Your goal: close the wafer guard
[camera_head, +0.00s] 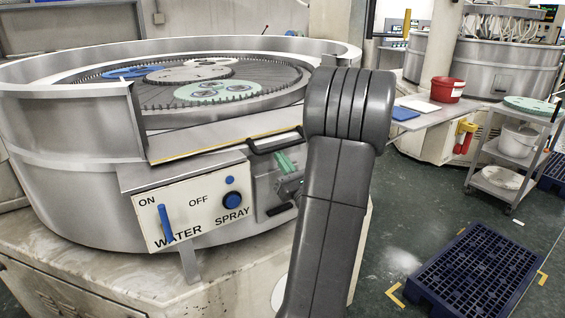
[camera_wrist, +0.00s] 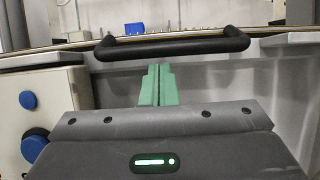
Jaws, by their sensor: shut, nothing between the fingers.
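The wafer guard (camera_head: 215,139) is a grey metal panel with a yellow-lined front edge, in the gap of the round machine's rim. It lies low and tilted, below the wall tops on either side. Its black bar handle (camera_head: 275,140) sits at the panel's right front and spans the upper part of the wrist view (camera_wrist: 172,47). My gripper (camera_head: 286,163) has green fingers, shut and empty, in front of the machine just under the handle. In the wrist view the fingertips (camera_wrist: 157,70) point at the pale metal front below the bar. Whether they touch anything is unclear.
A control panel (camera_head: 194,208) with a blue lever and blue knob is left of my gripper. Toothed discs (camera_head: 190,72) lie inside the machine. At right are a side shelf with a red bucket (camera_head: 447,89), a cart (camera_head: 505,185) and a dark blue pallet (camera_head: 470,270) on the floor.

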